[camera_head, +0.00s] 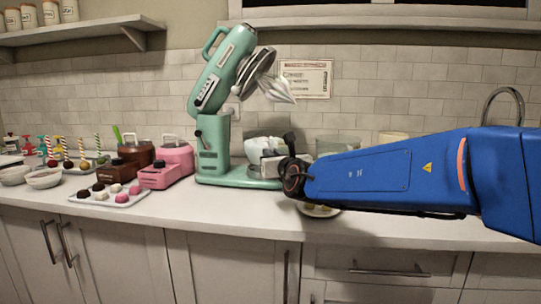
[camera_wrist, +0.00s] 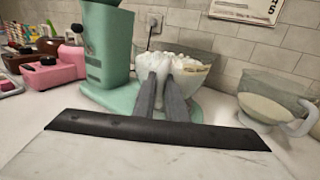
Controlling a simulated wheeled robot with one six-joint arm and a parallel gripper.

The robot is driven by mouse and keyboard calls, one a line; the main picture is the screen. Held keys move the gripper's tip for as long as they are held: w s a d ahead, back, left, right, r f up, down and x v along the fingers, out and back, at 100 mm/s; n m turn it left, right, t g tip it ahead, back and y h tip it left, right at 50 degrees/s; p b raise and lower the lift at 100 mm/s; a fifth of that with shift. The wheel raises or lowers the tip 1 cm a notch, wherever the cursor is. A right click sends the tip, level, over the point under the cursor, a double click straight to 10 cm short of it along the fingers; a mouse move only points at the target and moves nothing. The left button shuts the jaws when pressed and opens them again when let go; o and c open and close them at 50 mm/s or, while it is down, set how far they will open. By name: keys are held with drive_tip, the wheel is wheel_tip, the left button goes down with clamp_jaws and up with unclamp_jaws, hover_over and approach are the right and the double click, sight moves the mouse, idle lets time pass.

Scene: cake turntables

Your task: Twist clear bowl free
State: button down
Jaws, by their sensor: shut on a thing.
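The teal stand mixer (camera_head: 213,150) stands on the counter with its head tilted up. Its whisk (camera_head: 275,90) hangs clear above. The clear bowl (camera_head: 258,146) sits on the mixer's base and has lumpy white contents. In the wrist view the bowl (camera_wrist: 197,76) is directly ahead, partly hidden by my fingers. My gripper (camera_wrist: 165,80) has its two grey fingers close together at the bowl's near side, shut on it. The exact contact is hard to make out. In the head view my blue arm reaches in from the right.
A second glass bowl (camera_wrist: 268,108) with a handle and cream contents stands to the right. Pink (camera_head: 173,165) and brown (camera_head: 137,155) warmers stand left of the mixer. A white tray of sweets (camera_head: 115,200) lies in front of them.

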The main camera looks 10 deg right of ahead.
drive_tip(key=c, duration=1.7)
unclamp_jaws()
drive_tip(key=shift+s, duration=0.1)
